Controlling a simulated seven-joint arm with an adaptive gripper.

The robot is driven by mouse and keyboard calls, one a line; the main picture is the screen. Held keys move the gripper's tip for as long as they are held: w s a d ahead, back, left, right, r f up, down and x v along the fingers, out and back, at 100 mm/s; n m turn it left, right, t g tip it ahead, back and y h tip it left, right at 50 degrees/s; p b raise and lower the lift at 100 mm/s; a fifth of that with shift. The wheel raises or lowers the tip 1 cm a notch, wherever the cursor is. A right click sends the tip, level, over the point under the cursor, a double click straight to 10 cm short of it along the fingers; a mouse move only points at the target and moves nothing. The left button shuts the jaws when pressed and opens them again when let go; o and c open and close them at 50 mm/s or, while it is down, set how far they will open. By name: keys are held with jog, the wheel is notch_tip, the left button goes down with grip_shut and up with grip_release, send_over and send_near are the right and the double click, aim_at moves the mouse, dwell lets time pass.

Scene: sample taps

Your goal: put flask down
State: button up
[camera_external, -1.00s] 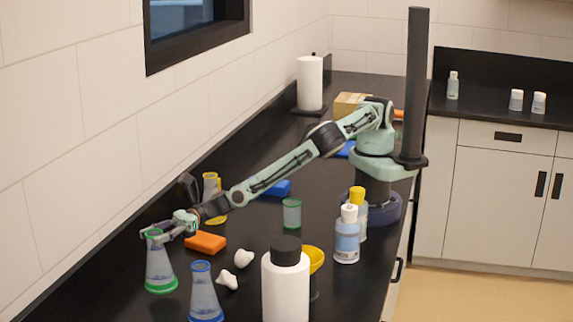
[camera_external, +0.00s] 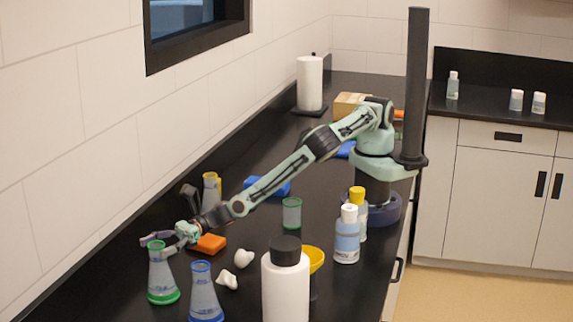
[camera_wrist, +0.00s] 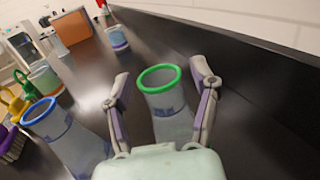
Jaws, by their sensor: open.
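A clear conical flask with a green rim and green base ring (camera_external: 162,274) stands upright on the black bench at the lower left of the external view. In the wrist view the flask (camera_wrist: 167,104) sits between the two fingers, with visible gaps on both sides. My gripper (camera_external: 160,241) is open at the height of the flask's neck; its fingers also show spread apart in the wrist view (camera_wrist: 162,88). The flask's base is hidden in the wrist view.
A blue-ringed flask (camera_external: 204,294) stands just right of the green one. An orange block (camera_external: 209,244), white lumps (camera_external: 228,280) and a large white bottle (camera_external: 286,284) with a dark cap are nearby. A yellow-ringed flask (camera_external: 210,187) stands behind my arm. The wall runs along the left.

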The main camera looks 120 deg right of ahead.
jog(key=v, duration=1.2)
jog(key=w+d+r+m+g+h, duration=0.1)
jog(key=d+r+m+h, duration=0.5)
jog(key=d+m+h, duration=0.65)
jog(key=s+r+m+g+y, duration=0.2)
jog(key=s+m+g, duration=0.35)
jog(key=m, duration=0.75)
jog(key=s+a+r+m+g+y, duration=0.1)
jog(key=s+a+r+m+g, duration=0.1)
jog(key=s, duration=0.9)
jog(key=s+a+r+m+g+y, duration=0.2)
jog(key=s+m+g, duration=0.3)
jog(key=s, duration=0.7)
jog(key=s+a+r+m+g+y, duration=0.1)
jog(key=s+a+r+m+g, duration=0.1)
jog(key=s+m, duration=0.4)
jog(key=s+a+g, duration=0.1)
jog(key=s, duration=0.4)
jog(key=shift+r+m, duration=0.2)
jog(key=shift+m, duration=0.15)
